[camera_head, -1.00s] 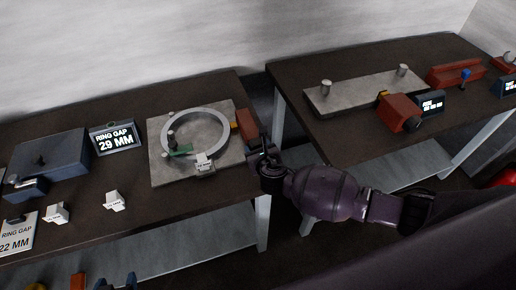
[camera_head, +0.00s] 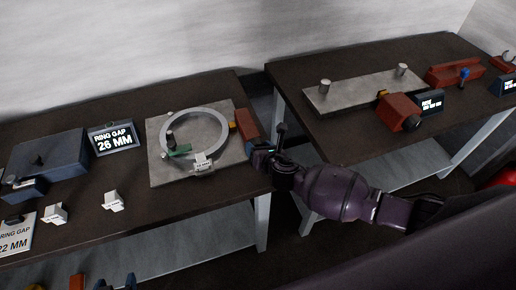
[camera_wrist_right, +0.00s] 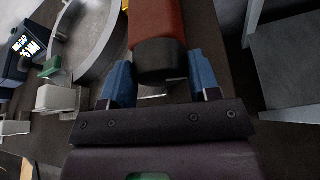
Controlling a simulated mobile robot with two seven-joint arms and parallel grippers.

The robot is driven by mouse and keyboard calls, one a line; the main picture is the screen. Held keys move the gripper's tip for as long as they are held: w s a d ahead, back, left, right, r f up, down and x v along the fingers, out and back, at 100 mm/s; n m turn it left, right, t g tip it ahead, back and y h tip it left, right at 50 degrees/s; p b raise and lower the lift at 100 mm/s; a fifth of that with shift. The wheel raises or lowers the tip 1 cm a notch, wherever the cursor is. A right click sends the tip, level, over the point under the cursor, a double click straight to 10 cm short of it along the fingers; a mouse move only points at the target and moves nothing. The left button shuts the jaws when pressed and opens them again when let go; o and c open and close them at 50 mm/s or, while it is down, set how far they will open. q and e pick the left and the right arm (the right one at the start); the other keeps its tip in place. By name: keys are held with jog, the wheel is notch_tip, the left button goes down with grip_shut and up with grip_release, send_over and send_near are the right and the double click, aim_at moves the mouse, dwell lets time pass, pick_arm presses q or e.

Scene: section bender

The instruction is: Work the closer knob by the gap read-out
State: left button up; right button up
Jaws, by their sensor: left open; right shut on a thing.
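The gap read-out (camera_head: 113,138) on the left bench shows "RING GAP 26 MM". The closer is a red block (camera_head: 246,122) at the right edge of the grey plate (camera_head: 160,172). Its dark round knob (camera_wrist_right: 158,62) shows in the right wrist view. My right gripper (camera_head: 262,150) is shut on that knob, with its blue fingers either side of it in the wrist view (camera_wrist_right: 160,82). A metal ring (camera_head: 222,122) with a gap at its front lies on the plate.
A card (camera_head: 18,234) reads "RING GAP 22 MM". Two small pale blocks (camera_head: 113,201) stand on the left bench near a blue-grey machine (camera_head: 45,160). A second bench (camera_head: 300,85) to the right holds another plate, red blocks and displays.

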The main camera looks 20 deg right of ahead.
jog(key=shift+d+f+m+y+b, duration=0.1)
jog(key=shift+f+m+y+b, duration=0.1)
jog(key=shift+m+y+b, duration=0.4)
pick_arm(q)
jog(key=shift+w+d+f, duration=0.1)
jog(key=shift+w, duration=0.25)
pick_arm(e)
jog(key=shift+m, duration=0.5)
pick_arm(q)
jog(key=shift+f, duration=0.15)
pick_arm(e)
jog(key=o, duration=0.9)
jog(key=shift+r, duration=0.1)
jog(key=shift+o, duration=0.2)
jog(key=shift+d, duration=0.1)
